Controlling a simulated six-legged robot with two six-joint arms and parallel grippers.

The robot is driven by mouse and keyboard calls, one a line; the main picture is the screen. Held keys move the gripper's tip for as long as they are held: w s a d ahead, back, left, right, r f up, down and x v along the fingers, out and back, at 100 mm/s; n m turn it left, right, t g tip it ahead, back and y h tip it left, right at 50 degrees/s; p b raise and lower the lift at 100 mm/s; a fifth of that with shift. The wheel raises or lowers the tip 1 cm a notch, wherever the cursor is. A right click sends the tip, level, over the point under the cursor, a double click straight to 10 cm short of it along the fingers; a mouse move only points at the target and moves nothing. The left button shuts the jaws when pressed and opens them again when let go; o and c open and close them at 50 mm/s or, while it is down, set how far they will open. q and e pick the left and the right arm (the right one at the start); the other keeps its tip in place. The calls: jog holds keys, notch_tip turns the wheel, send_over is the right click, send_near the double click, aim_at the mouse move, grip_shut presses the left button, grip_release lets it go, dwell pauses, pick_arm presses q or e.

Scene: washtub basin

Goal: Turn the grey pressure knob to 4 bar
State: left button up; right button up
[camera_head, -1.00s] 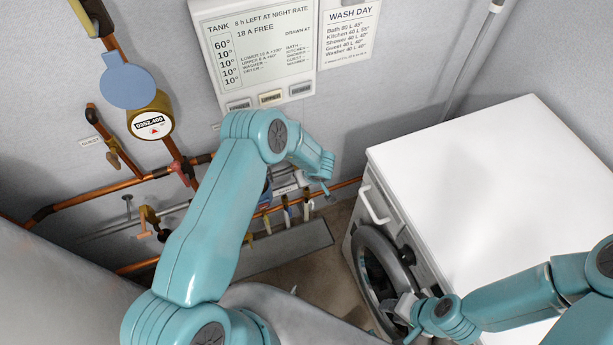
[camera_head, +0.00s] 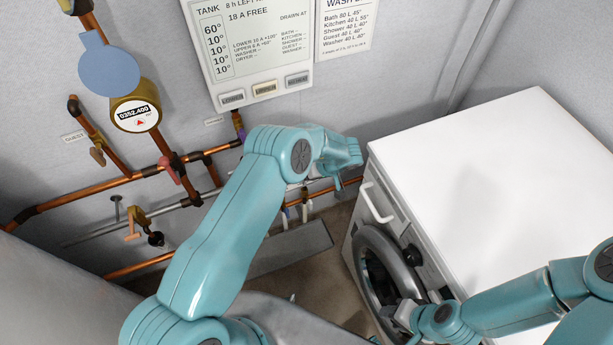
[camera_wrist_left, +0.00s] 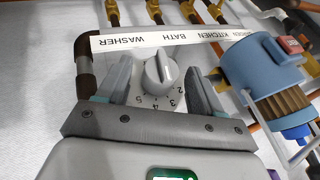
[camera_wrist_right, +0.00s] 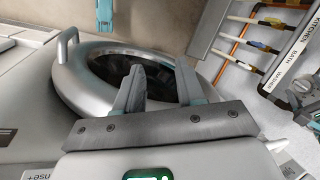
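The grey pressure knob (camera_wrist_left: 160,72) shows in the left wrist view on a white plate with numbers around its lower edge. Its raised ridge runs roughly up and down in that view; I cannot tell exactly which number it marks. My left gripper (camera_wrist_left: 157,66) is open, with one finger on each side of the knob and a visible gap on both sides. In the head view my left arm hides the knob. My right gripper (camera_head: 405,318) is in front of the washing machine door; the right wrist view shows its fingers (camera_wrist_right: 160,85) apart and empty.
A blue cylindrical fitting (camera_wrist_left: 262,68) stands close right of the left gripper. A label strip (camera_wrist_left: 155,38) and pipes (camera_wrist_left: 83,60) are just beyond the knob. The washing machine (camera_head: 490,180) fills the right. A water meter (camera_head: 136,112) hangs at upper left.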

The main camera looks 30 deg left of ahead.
pick_arm(q)
jog(key=b+v, duration=0.1)
jog(key=v, duration=1.5)
jog(key=shift+d+r, duration=0.15)
jog(key=s+a+n+t+h, duration=0.1)
jog(key=s+a+t+h, duration=0.3)
jog(key=s+a, duration=0.2)
jog(key=b+x, duration=0.2)
jog(key=x, duration=1.3)
jog(key=shift+w+a+r, duration=0.1)
jog(key=shift+w, duration=0.05)
